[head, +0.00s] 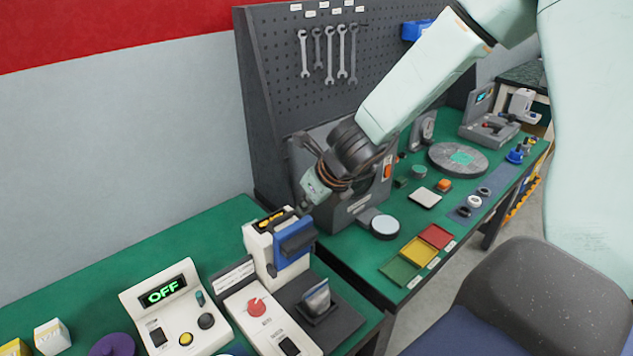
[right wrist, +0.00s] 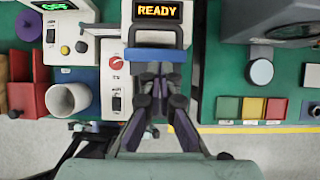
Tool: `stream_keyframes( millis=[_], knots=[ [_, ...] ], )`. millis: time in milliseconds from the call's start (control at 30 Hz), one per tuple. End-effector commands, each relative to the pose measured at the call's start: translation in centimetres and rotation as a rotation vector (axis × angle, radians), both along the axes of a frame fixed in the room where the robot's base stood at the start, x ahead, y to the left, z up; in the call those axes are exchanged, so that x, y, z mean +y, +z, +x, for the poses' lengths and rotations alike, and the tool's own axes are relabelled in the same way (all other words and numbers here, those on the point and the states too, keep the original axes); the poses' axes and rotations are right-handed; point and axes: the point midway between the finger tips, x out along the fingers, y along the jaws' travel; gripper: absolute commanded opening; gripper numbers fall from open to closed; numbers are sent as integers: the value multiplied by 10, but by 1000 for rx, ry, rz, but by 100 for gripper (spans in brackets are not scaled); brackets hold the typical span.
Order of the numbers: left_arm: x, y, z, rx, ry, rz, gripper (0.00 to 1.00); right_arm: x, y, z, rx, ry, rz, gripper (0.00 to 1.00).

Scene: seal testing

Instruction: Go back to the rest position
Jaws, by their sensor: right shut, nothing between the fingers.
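My right gripper (head: 306,204) points down over the left bench in the head view, above and behind the white and blue sealing machine (head: 283,250). In the right wrist view the fingers of the gripper (right wrist: 154,75) are together, with nothing between them. They overlap the machine's blue bar in that view; whether they touch it I cannot tell. The machine's display (right wrist: 158,10) reads READY. A silvery pouch-like piece (head: 317,298) stands in a dark holder in front of the machine.
A control box (head: 170,310) showing OFF stands left of the machine. A pegboard (head: 290,90) with wrenches rises behind. The right bench holds colored trays (head: 418,252) and a round grey plate (head: 458,158). A chair (head: 530,300) stands in front.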

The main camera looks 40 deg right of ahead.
Motion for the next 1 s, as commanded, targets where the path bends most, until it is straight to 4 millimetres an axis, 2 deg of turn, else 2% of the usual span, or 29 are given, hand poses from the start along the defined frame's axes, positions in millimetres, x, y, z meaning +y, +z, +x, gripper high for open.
stream_keyframes(
  millis=[33, 167, 300, 733, 867, 967, 1000],
  knots=[
    [0, 10, 0, 0, 0, 0, 36, -1, 12, -3, -3, -3, 3, 0],
    [0, 21, 0, 0, 0, 0, 36, -1, 27, -11, -3, -3, 3, 0],
    [0, 22, 0, 0, 0, 0, 36, -3, 36, -17, -5, -5, 1, 0],
    [0, 22, 0, 0, 0, 0, 36, -2, 44, -27, 1, 0, -1, 0],
    [0, 22, 0, 0, 0, 0, 36, -2, 29, -35, 30, 84, -79, 0],
    [0, 22, 0, 0, 0, 0, 36, -1, -2, -55, 96, 301, -254, 0],
    [0, 22, 0, 1, 0, 0, 36, 0, -17, -66, 130, 425, -341, 0]
  ],
)
